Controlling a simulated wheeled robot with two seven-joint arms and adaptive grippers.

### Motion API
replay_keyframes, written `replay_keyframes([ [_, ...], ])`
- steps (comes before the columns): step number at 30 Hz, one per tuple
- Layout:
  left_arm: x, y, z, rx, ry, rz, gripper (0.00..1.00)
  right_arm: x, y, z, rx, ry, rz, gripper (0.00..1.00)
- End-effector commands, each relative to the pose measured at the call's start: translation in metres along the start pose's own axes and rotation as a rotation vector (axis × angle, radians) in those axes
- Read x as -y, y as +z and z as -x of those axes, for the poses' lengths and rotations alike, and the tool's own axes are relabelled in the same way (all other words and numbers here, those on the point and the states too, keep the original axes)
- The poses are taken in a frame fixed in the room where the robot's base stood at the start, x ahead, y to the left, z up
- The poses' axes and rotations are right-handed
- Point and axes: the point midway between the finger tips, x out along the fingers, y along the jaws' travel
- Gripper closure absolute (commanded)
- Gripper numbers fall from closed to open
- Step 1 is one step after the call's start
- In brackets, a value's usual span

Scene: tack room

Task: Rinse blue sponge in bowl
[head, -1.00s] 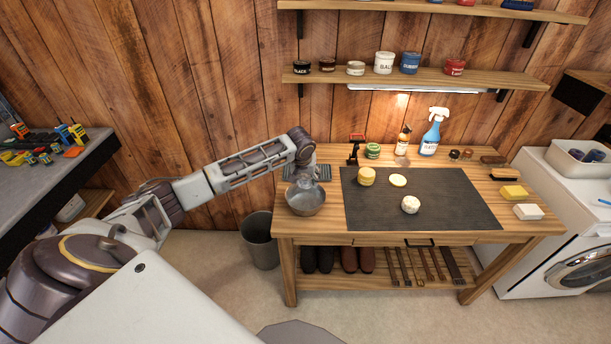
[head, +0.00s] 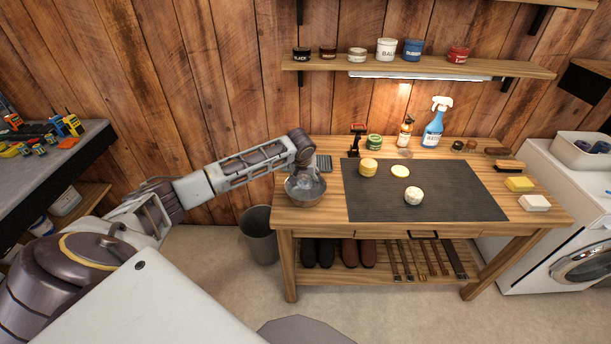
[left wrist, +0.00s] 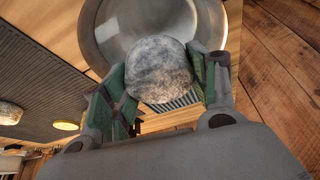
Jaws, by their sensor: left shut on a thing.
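My left gripper (head: 306,176) reaches down over the metal bowl (head: 304,197) at the left end of the wooden bench. In the left wrist view my left gripper (left wrist: 160,76) has its green-padded fingers shut on a round, mottled grey-blue sponge (left wrist: 158,66). The bowl (left wrist: 104,32) shows behind the sponge in that view. The fingertips appear to be at or inside the bowl's rim in the head view. The sponge is hard to make out there, and I cannot tell whether it touches the bowl's bottom. My right gripper is not in view.
A spray bottle (head: 433,125) and small jars stand behind. A bin (head: 259,235) stands left.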

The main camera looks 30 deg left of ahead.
Motion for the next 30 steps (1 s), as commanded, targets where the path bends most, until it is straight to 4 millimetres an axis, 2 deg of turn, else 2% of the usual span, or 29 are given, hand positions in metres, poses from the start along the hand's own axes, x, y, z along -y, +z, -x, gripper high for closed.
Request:
replay_keyframes([
  [18, 0.000, 0.014, -0.034, 0.002, 0.000, 0.001, 0.54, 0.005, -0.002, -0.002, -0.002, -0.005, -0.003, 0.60],
  [30, 0.000, 0.017, -0.042, 0.001, 0.000, 0.000, 0.54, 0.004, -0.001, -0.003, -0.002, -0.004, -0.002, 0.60],
])
